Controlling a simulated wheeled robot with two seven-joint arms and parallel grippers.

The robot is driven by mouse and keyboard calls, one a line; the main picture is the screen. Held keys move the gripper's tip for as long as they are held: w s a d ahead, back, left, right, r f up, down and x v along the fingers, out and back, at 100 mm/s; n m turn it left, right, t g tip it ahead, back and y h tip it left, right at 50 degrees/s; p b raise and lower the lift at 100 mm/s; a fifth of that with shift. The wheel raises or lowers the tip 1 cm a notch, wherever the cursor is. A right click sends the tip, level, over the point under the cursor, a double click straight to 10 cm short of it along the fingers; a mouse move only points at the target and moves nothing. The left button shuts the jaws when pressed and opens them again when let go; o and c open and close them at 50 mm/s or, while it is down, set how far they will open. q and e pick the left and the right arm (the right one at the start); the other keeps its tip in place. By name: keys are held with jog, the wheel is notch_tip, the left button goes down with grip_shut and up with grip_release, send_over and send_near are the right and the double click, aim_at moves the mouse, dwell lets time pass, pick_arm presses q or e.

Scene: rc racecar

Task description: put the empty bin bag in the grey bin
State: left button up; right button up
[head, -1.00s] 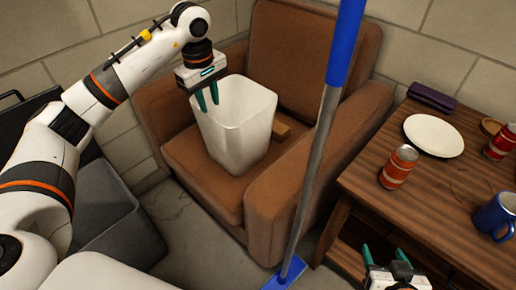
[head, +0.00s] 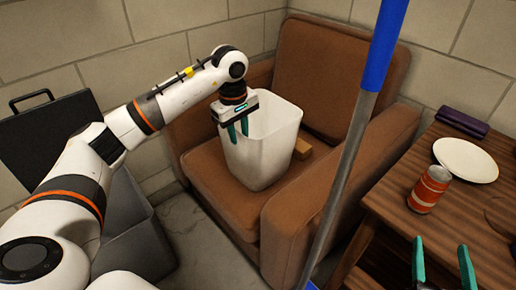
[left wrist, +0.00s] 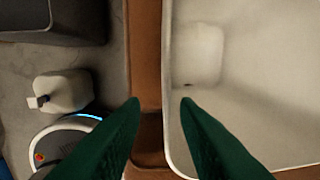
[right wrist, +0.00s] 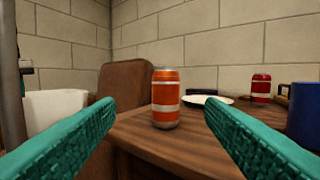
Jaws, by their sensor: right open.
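The white bin bag (head: 265,145), stiff and bucket-shaped with an open top, stands upright on the armchair. The grey bin (head: 140,245) is on the floor at the left, partly hidden behind my left arm. My left gripper (head: 239,142) points down at the bag's left rim, fingers apart. In the left wrist view, the bag's rim (left wrist: 167,70) runs between the open fingertips (left wrist: 160,102); contact cannot be told. My right gripper (head: 442,246) is open and empty by the wooden table; it also shows in the right wrist view (right wrist: 160,112).
The brown armchair (head: 205,175) has raised arms beside the bag. A blue-and-grey pole (head: 345,170) stands in front of it. An orange can (head: 428,189), a plate (head: 466,160) and a purple case (head: 462,122) are on the wooden table (head: 400,235).

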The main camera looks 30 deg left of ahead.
aim_at(243, 148)
pick_arm(q)
jog(key=f, duration=0.1)
jog(key=f+b, duration=0.1)
jog(key=f, duration=0.2)
jog(key=shift+w+d+f+b, duration=0.2)
jog(key=shift+w+d+b, duration=0.1)
jog(key=shift+w, duration=0.05)
jog(key=shift+f, duration=0.15)
pick_arm(e)
notch_tip(243, 148, up, 6)
jog(key=s+t+y, duration=0.1)
jog(key=s+t, duration=0.1)
jog(key=t, duration=0.2)
jog(key=shift+a+t+y, duration=0.2)
jog(key=shift+t+y, duration=0.1)
jog(key=shift+t, duration=0.1)
pick_arm(q)
jog(key=shift+f, duration=0.25)
grip_shut()
